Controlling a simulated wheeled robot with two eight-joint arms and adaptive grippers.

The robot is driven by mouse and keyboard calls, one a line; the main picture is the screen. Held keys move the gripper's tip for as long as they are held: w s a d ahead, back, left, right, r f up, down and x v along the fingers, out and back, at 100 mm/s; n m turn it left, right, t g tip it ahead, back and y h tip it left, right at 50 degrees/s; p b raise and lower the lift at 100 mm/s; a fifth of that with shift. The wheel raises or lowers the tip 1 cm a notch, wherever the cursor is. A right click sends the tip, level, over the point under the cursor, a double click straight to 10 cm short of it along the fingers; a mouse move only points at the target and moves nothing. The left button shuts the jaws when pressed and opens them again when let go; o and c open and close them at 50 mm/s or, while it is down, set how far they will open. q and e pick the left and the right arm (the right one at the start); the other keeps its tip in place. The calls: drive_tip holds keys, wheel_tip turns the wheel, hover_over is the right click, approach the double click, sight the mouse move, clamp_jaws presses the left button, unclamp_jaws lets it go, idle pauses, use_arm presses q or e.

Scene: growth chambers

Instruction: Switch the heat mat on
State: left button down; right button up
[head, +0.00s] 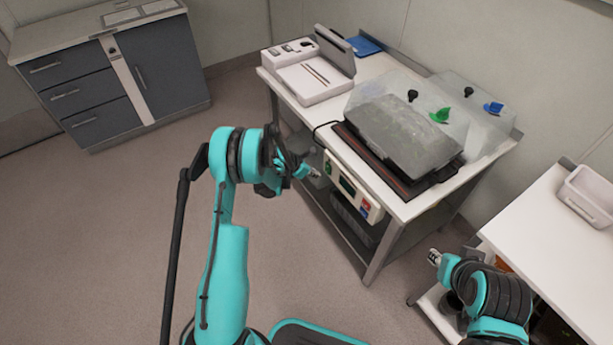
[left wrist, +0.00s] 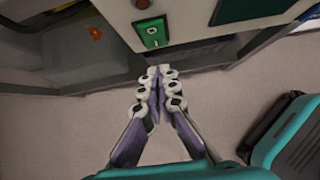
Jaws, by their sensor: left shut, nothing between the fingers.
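The heat mat (head: 365,150) is a dark flat mat with a reddish edge on the bench, under a grey lidded tray (head: 400,135). A pale control box (head: 352,188) hangs on the bench front below it. In the left wrist view, a green switch plate (left wrist: 152,32) with a white round mark sits on the box, just beyond my fingertips. My left gripper (head: 315,174) is shut and empty near the left end of the box; it also shows in the left wrist view (left wrist: 158,72), apart from the switch. My right gripper (head: 434,257) is at lower right, too small to read.
A white box with tools (head: 312,80) is at the bench's left end. A second white table (head: 545,235) is at right. The floor (head: 120,230) at left is clear.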

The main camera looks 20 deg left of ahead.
sight(326, 171)
use_arm(q)
drive_tip(key=shift+w+d+f+b, duration=0.1)
drive_tip(key=shift+w+d+b, duration=0.25)
drive_tip(key=shift+w+d, duration=0.6)
drive_tip(key=shift+w+a, duration=0.1)
drive_tip(key=shift+w+f, duration=0.1)
drive_tip(key=shift+w, duration=0.1)
drive_tip(key=shift+d+r+p, duration=0.2)
drive_tip(key=shift+r+p, duration=0.1)
drive_tip(key=shift+r, duration=0.55)
